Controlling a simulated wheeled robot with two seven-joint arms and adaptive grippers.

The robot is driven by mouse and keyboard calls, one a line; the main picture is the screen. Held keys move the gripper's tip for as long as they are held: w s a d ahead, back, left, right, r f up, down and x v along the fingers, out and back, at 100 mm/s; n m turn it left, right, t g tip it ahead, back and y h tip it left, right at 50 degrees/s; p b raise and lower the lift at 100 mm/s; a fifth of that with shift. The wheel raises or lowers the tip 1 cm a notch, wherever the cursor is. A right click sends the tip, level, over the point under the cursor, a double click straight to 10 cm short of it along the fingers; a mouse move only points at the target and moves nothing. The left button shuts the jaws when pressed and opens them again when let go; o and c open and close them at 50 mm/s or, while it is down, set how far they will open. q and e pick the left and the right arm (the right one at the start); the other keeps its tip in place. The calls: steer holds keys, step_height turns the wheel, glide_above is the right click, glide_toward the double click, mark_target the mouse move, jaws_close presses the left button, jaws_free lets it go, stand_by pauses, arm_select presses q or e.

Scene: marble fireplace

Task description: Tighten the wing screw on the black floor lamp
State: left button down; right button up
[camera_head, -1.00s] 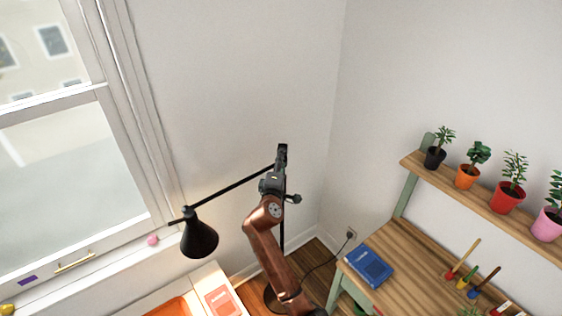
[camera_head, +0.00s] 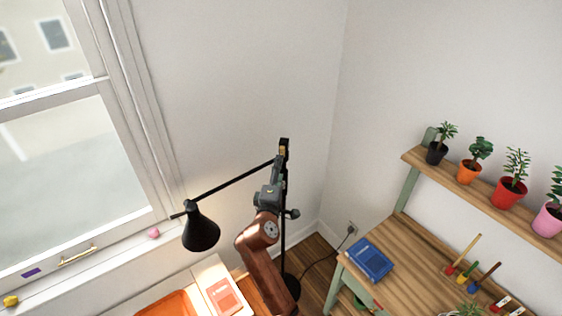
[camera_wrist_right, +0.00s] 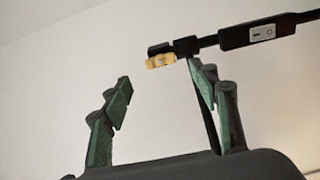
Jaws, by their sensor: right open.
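The black floor lamp (camera_head: 284,217) stands in the corner, with a thin arm (camera_head: 232,187) reaching left to a cone shade (camera_head: 201,234). The brass-coloured wing screw (camera_head: 283,150) sits at the joint near the pole's top. In the wrist view the wing screw (camera_wrist_right: 160,62) shows just beyond the fingertips, in the gap between them. My right gripper (camera_head: 275,168) is just below the joint in the head view. Its green-padded fingers (camera_wrist_right: 161,83) are open and empty, apart from the screw. My left gripper is not in view.
A switch box (camera_wrist_right: 262,32) is on the lamp's arm. A wooden desk (camera_head: 420,255) with a blue book (camera_head: 369,260) stands at right, below a shelf (camera_head: 480,201) of potted plants. The window (camera_head: 70,150) is at left. The wall behind the lamp is bare.

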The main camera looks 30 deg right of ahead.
steer(key=v, duration=0.3)
steer(key=shift+s+a, duration=0.1)
steer(key=shift+s, duration=0.05)
stand_by(0.4)
